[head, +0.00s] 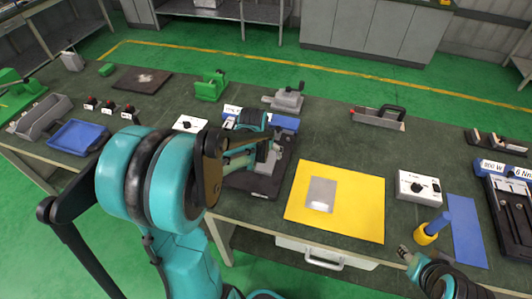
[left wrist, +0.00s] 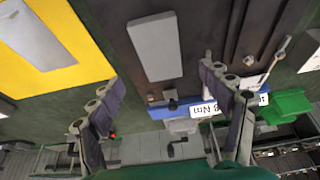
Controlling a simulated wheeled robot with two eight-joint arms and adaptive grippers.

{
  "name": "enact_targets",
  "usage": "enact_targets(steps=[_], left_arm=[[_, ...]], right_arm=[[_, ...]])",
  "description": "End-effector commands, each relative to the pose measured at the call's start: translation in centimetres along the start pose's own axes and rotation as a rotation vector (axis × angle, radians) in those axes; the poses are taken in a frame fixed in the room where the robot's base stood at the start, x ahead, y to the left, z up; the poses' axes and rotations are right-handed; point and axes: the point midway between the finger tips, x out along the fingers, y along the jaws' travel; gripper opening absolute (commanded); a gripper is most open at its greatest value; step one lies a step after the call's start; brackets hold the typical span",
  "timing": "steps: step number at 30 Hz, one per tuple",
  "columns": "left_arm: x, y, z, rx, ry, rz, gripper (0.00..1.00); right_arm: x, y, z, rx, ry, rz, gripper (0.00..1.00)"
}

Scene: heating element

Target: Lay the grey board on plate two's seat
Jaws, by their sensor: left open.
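A flat grey board (left wrist: 155,47) lies on a dark base (left wrist: 205,15) in the left wrist view. In the head view the dark base (head: 252,187) is partly hidden by my left arm. My left gripper (left wrist: 160,80) is open, with its fingers apart on either side of the board's near end; it does not grip it. In the head view my left gripper (head: 250,147) is over the dark base and its fingertips are hard to make out. Another grey rectangle (head: 321,188) lies on a yellow sheet (head: 350,215). Which seat is plate two's is unclear. My right gripper (head: 407,253) shows at the lower right; its jaws are unclear.
A blue-and-white label strip stands behind the dark base. A grey vice (head: 287,99) stands behind it. A blue tray (head: 78,138) is at the left.

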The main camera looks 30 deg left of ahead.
Motion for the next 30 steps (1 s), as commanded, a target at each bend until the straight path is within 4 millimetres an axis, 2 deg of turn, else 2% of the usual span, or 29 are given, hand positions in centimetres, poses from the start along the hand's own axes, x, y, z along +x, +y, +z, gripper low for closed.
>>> enact_targets(steps=[1, 3, 10, 14, 17, 21, 24, 30], left_arm=[[-1.4, 0.0, -0.1, 0.000, 0.000, 0.000, 0.79], [-2.6, 0.0, -0.1, 0.000, 0.000, 0.000, 0.79], [-4.9, 0.2, 0.1, 0.003, 0.003, 0.001, 0.79], [-7.0, 1.8, 1.1, 0.026, 0.025, 0.009, 0.79], [-9.7, 4.0, 2.9, 0.061, 0.059, 0.024, 0.79], [-13.3, 7.0, 6.6, 0.116, 0.118, 0.052, 0.79], [-15.1, 8.6, 9.2, 0.150, 0.157, 0.072, 0.79], [-16.5, 10.2, 12.9, 0.196, 0.212, 0.105, 0.79]], right_arm=[[-0.5, 0.0, -0.4, 0.000, 0.000, 0.000, 0.41], [-0.8, 0.0, -0.6, 0.000, 0.000, 0.000, 0.41], [-1.2, 0.0, -0.9, 0.000, 0.000, 0.000, 0.41], [-1.2, 0.0, -0.9, 0.000, 0.000, 0.000, 0.41], [-1.2, 0.0, -0.9, 0.000, 0.000, 0.000, 0.41], [-1.2, 0.0, -0.9, 0.000, 0.000, 0.000, 0.41], [-1.2, 0.0, -0.9, 0.000, 0.000, 0.000, 0.41], [-1.2, 0.0, -0.9, 0.000, 0.000, 0.000, 0.41]])
